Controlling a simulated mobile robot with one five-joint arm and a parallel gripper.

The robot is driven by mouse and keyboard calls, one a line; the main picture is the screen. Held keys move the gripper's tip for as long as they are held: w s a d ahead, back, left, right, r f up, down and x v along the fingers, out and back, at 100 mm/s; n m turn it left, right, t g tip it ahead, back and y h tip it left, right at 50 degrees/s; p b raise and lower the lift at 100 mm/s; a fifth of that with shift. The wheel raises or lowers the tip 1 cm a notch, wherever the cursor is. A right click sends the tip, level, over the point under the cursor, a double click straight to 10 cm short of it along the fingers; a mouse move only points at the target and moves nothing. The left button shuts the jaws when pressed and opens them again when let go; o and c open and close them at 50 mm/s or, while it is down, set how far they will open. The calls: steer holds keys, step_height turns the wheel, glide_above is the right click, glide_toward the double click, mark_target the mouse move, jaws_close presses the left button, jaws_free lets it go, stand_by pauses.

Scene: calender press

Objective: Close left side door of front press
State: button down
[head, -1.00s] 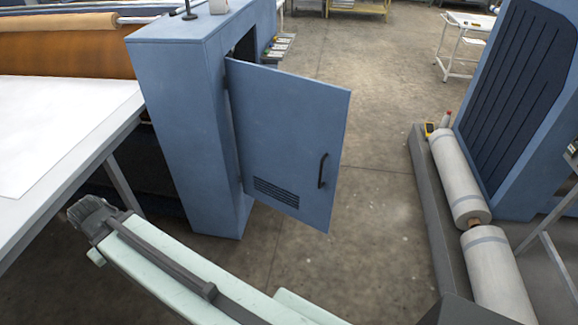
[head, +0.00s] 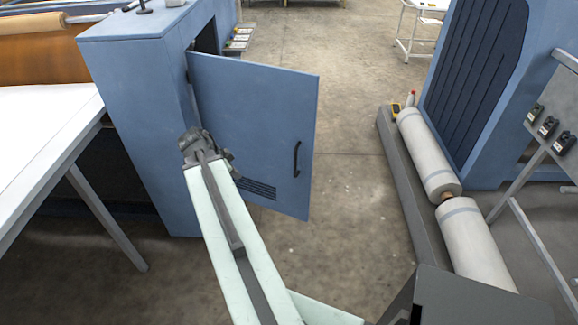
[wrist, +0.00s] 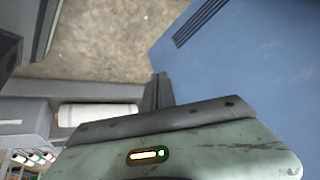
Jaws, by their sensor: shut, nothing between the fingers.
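The blue side door (head: 255,125) of the front press (head: 130,100) stands open, swung out from the press's side. It has a black vertical handle (head: 297,158) near its free edge and a slotted vent low down, partly behind my arm. The door also fills the right of the wrist view (wrist: 255,75), with part of the vent showing. My gripper (head: 207,148) is in front of the door's left part, left of the handle. In the wrist view its fingers (wrist: 158,90) are shut and empty, beside the door's face; I cannot tell whether they touch it.
A white-topped table (head: 45,135) with grey legs stands at the left. At the right, white rolls (head: 430,155) lie on a grey base beside another blue machine (head: 490,80). Concrete floor (head: 345,130) is clear between the door and the rolls.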

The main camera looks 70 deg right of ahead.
steer(key=s+d+r+m+g, duration=0.2)
steer(key=s+d+m, duration=0.5)
steer(key=s+d, duration=0.35)
steer(key=s+d+f+h+b, duration=0.1)
steer(key=s+d+f+b, duration=0.1)
steer(key=d+f+b, duration=0.6)
steer(key=shift+s+f, duration=0.25)
steer(key=shift+s, duration=0.15)
